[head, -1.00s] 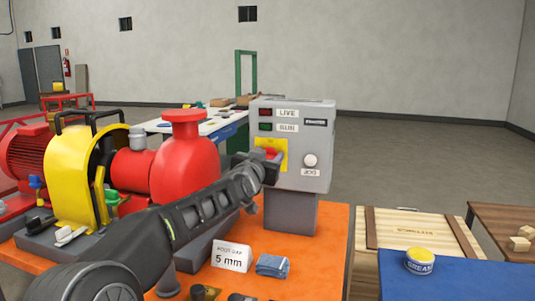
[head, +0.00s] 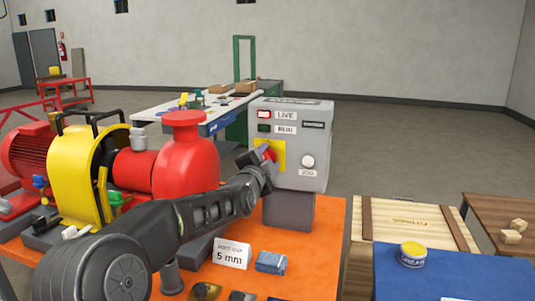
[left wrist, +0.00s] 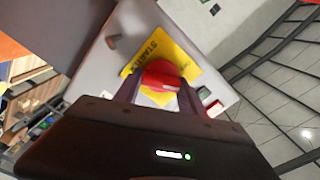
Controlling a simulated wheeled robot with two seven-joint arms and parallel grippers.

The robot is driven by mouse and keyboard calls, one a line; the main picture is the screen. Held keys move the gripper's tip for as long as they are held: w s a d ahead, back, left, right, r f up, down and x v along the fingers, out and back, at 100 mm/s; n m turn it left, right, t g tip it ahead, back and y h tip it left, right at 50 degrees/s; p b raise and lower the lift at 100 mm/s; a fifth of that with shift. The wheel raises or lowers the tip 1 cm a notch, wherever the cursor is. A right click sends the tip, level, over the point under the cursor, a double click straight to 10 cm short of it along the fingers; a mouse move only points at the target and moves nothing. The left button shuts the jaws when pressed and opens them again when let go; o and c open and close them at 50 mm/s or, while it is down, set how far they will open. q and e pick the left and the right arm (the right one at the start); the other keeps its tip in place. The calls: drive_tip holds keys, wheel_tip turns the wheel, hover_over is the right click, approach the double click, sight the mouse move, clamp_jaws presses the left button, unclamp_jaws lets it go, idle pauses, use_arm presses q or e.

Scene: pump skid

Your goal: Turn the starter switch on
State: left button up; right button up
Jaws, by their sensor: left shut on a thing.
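The starter switch is a red knob (head: 269,153) on a yellow plate (head: 280,158) on the front of the grey control box (head: 306,180). The left gripper (head: 262,158) is at the knob and partly hides it. In the left wrist view the red knob (left wrist: 161,74) sits between the two fingers of the left gripper (left wrist: 158,84), which is shut on it. The yellow plate (left wrist: 183,52) shows around it, tilted in that view. The LIVE lamp (head: 264,114) looks bright; the RUN lamp (head: 264,128) is dark green. My right gripper is not in view.
A white JOG button (head: 308,161) is right of the switch. The red pump (head: 186,165) and yellow guard (head: 78,175) stand left, near my arm.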

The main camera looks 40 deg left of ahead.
use_arm(q)
drive_tip(key=m+p, duration=0.1)
drive_tip(key=m, duration=0.2)
drive_tip(key=shift+m, duration=0.3)
drive_tip(key=shift+f+m, duration=0.2)
drive_tip(key=shift+m, duration=1)
drive_tip(key=o, duration=1.4)
drive_tip(key=shift+c, duration=0.2)
drive_tip(key=v, duration=0.8)
drive_tip(key=shift+w, duration=0.1)
